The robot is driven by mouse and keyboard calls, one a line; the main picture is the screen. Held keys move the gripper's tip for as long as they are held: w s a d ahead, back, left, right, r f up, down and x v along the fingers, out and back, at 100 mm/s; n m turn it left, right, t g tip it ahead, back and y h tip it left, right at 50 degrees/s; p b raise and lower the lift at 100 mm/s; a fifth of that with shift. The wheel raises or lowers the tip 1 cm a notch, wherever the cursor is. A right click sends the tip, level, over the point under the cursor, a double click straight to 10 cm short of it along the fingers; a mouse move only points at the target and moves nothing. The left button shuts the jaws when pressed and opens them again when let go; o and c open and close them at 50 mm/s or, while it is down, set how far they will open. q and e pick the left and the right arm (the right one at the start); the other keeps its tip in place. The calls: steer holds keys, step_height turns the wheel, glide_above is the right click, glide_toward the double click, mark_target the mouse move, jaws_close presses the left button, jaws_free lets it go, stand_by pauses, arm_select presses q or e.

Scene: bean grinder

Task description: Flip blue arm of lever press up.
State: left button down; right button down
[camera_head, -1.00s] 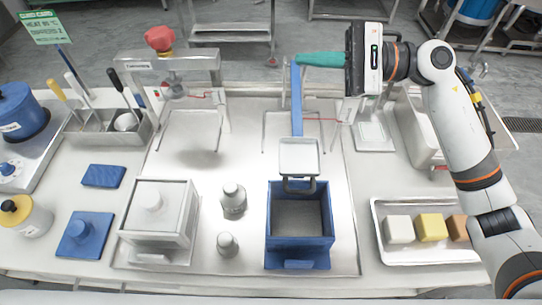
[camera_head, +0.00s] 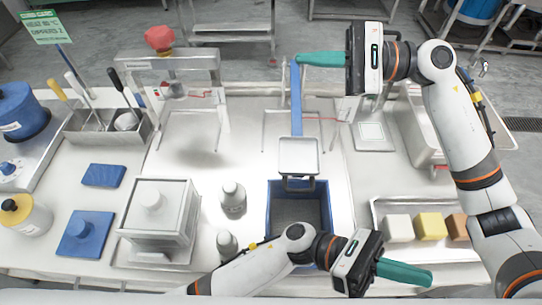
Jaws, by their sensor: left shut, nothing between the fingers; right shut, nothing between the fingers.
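The lever press has a long narrow blue arm (camera_head: 296,98) at the centre back. It runs from beside my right gripper's fingertips down to a white plate (camera_head: 298,155) with a dark loop handle, at the back edge of a blue box (camera_head: 272,205). My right gripper (camera_head: 299,60) comes in from the right. Its teal fingers are shut and empty, with the tips at the far end of the blue arm; contact cannot be told. My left gripper (camera_head: 430,280) is shut and empty at the front, pointing right. Its arm hides the front of the blue box.
A tray of coloured blocks (camera_head: 372,205) lies just behind my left gripper. A press frame with a red knob (camera_head: 160,39) stands at the back left. A white lidded box (camera_head: 158,215) and grey weights (camera_head: 232,197) stand left of the blue box.

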arm_select(q)
steer(key=w+a+f+m+t+y, duration=0.1)
steer(key=w+a+t+y, duration=0.1)
steer(key=w+a, duration=0.5)
steer(key=w+a+f+m+t+y, duration=0.1)
steer(key=w+a+f+t+y, duration=0.1)
steer(key=w+a+t, duration=0.3)
steer(key=w+a+f+m+t+y, duration=0.1)
steer(key=w+a+f+t+y, duration=0.1)
steer(key=w+a, duration=0.7)
steer(key=shift+w+f+t+y, duration=0.2)
steer(key=shift+w+t+y, duration=0.65)
steer(key=shift+w, duration=0.7)
steer(key=w+a+f+n, duration=0.3)
steer(key=w+a+f, duration=0.15)
steer(key=a, duration=0.45)
steer(key=w+x, duration=0.1)
steer(key=x, duration=0.8)
steer(key=shift+d+t, duration=0.3)
steer(key=shift+t, duration=0.15)
arm_select(e)
steer(key=shift+a, duration=0.15)
arm_select(q)
steer(key=shift+r+h, duration=0.15)
steer(key=shift+h, duration=0.1)
steer(key=shift+r, duration=0.95)
arm_select(e)
steer(key=shift+w, duration=0.1)
steer(key=c, duration=2.2)
jaws_free()
